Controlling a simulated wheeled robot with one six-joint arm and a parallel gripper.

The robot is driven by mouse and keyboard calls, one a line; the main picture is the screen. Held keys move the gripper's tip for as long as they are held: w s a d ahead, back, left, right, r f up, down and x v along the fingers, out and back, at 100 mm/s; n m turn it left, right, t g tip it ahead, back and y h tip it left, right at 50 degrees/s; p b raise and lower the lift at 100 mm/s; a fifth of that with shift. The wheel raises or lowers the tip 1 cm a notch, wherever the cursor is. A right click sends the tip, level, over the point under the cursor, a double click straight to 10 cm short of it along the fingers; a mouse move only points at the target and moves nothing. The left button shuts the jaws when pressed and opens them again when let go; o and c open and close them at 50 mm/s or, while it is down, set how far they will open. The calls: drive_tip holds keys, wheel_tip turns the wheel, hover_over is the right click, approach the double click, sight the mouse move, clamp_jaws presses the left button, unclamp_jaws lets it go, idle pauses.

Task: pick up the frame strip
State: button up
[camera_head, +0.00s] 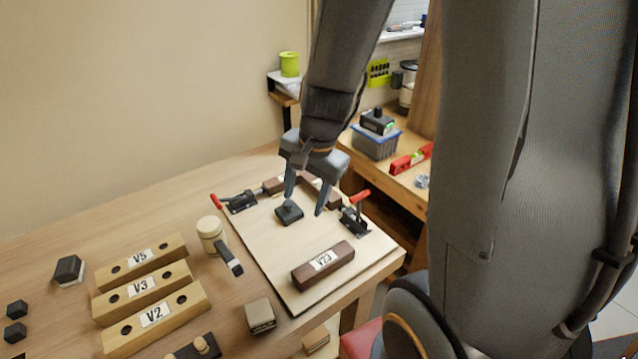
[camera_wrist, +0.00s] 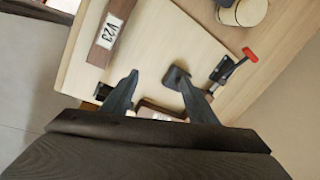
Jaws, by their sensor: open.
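A dark brown strip labelled V23 (camera_head: 322,265) lies on the pale board (camera_head: 350,262) near its front edge. It also shows in the wrist view (camera_wrist: 111,30), ahead of my fingers and to their left. A second brown strip (camera_head: 331,194) lies at the board's far edge between two clamps, partly hidden by my gripper. Part of it shows in the wrist view (camera_wrist: 160,112). My gripper (camera_head: 304,205) is open and empty above the far part of the board. Its fingers (camera_wrist: 156,75) point down, apart from the V23 strip. Which strip is the frame strip, I cannot tell.
A small black block (camera_head: 289,212) stands on the board beside my fingers. Red-handled clamps (camera_head: 240,203) (camera_head: 354,218) flank the far edge. A mallet (camera_head: 213,238) and light wooden strips V5 (camera_head: 140,262), V3 (camera_head: 142,290) and V2 (camera_head: 155,316) lie left. The board's middle is clear.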

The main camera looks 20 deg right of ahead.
drive_tip(key=w+d+m+p, duration=0.1)
drive_tip(key=w+d+m, duration=0.2)
drive_tip(key=m, duration=0.4)
drive_tip(key=w+d+f+m+t+p, duration=0.1)
drive_tip(key=w+d+m, duration=0.2)
drive_tip(key=m, duration=0.4)
drive_tip(key=w+d+m+t+p, duration=0.1)
drive_tip(key=w+d+m, duration=0.3)
drive_tip(key=m, duration=0.3)
drive_tip(key=shift+w+d+f+m+p, duration=0.1)
drive_tip(key=shift+d+f+m+p, duration=0.3)
drive_tip(key=shift+d, duration=0.1)
drive_tip(key=shift+w+d+f+m, duration=0.15)
drive_tip(key=shift+d+f+m, duration=0.1)
drive_tip(key=shift+m, duration=0.15)
drive_tip(key=shift+w+f, duration=0.15)
drive_tip(key=shift+f, duration=0.2)
drive_tip(key=b+x, duration=0.3)
drive_tip(key=x, duration=0.3)
drive_tip(key=shift+a+f, duration=0.15)
drive_tip(key=shift+f, duration=0.25)
drive_tip(key=c, duration=1.2)
